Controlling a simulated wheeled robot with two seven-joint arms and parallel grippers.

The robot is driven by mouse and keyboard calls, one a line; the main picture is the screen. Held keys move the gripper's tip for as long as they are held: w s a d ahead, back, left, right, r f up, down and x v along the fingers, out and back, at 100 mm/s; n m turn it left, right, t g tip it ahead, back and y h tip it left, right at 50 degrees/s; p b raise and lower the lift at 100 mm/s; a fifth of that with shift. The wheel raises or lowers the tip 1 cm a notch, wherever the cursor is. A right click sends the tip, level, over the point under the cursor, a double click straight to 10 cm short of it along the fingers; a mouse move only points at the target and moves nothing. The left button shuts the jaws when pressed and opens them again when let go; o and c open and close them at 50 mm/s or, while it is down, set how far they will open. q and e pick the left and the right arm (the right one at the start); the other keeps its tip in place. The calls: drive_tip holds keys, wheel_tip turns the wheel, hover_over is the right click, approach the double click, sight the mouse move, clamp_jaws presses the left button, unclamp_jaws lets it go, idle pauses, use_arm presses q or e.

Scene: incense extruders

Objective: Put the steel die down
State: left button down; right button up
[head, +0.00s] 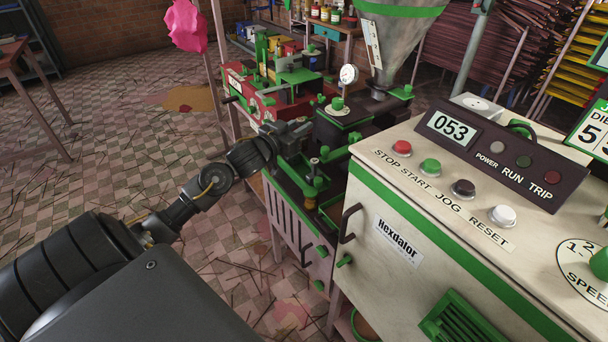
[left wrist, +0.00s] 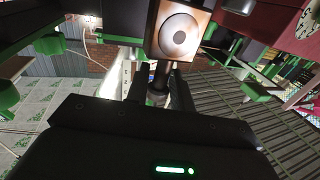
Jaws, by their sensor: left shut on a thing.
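My left gripper (head: 296,130) reaches in from the left over the dark extruder bed beside the cream cabinet. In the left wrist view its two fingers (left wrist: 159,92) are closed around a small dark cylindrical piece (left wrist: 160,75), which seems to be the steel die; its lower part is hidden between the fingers. A round pale metal disc on a square brownish block (left wrist: 180,36) shows just beyond the fingertips. I cannot tell whether the held piece touches it. In the head view the held piece is too small to make out. My right gripper is out of view.
The cream Hexdalor cabinet (head: 440,235) with its control panel (head: 502,150) stands close on the right. A steel hopper (head: 398,45) rises behind the bed. Green clamp parts (head: 312,182) sit just below the gripper. A red machine (head: 262,105) stands behind. The tiled floor at left is mostly open.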

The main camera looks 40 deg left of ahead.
sight(303, 142)
use_arm(q)
drive_tip(key=f, duration=0.5)
drive_tip(key=shift+w+d+f+b, duration=0.1)
drive_tip(key=shift+w+d+b, duration=0.2)
drive_tip(key=shift+d+b, duration=0.05)
drive_tip(key=shift+f, duration=1.9)
drive_tip(key=shift+f+b, duration=0.3)
drive_tip(key=shift+f, duration=0.05)
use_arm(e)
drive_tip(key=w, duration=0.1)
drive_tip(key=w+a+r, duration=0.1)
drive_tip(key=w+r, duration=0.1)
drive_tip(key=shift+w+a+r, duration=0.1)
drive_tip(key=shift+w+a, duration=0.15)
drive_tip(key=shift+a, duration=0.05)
use_arm(q)
drive_tip(key=shift+f, duration=0.1)
drive_tip(key=c, duration=1.2)
unclamp_jaws()
drive_tip(key=shift+s, duration=0.1)
